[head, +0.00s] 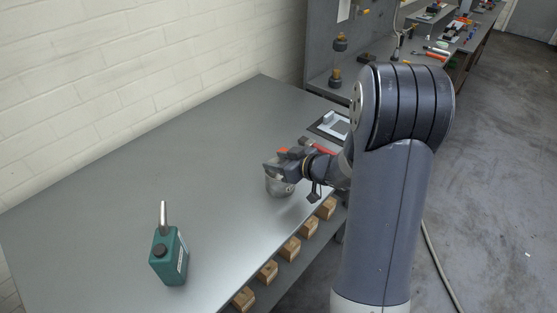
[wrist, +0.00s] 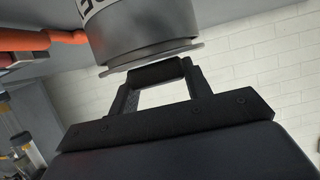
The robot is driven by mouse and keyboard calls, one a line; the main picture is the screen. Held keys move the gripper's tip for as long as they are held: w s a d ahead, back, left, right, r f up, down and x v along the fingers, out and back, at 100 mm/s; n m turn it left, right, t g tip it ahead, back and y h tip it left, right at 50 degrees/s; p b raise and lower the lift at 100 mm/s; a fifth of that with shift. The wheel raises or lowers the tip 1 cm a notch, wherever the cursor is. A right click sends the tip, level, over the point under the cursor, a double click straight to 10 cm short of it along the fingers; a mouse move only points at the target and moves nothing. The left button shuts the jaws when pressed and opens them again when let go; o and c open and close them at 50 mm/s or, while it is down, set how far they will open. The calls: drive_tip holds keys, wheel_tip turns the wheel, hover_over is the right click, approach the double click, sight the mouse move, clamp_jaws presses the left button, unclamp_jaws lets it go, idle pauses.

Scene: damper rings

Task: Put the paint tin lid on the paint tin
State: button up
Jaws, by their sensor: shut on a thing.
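The paint tin (head: 279,187) stands on the grey bench near its right edge, a grey metal can partly hidden by my gripper. In the wrist view, the tin (wrist: 140,30) appears at the top with a dark-lettered label. The lid (wrist: 185,50) shows as a thin grey disc at the tin's end nearest my gripper, slightly tilted. My gripper (head: 275,168) is over the tin. In the wrist view, my gripper (wrist: 157,75) is shut on the lid, by a dark bar or knob between the fingers. I cannot tell whether the lid touches the tin's rim or is seated.
A green can with a metal spout (head: 169,256) stands at the front left of the bench. A dark-framed pale plate (head: 334,124) lies behind my gripper. Wooden blocks (head: 268,271) line a lower shelf along the right edge. The bench's middle and left are clear.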

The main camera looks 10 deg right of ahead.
drive_tip(key=shift+f, duration=0.3)
drive_tip(key=o, duration=1.3)
drive_tip(key=v, duration=1)
drive_tip(key=shift+s+d, duration=0.2)
drive_tip(key=shift+s, duration=0.15)
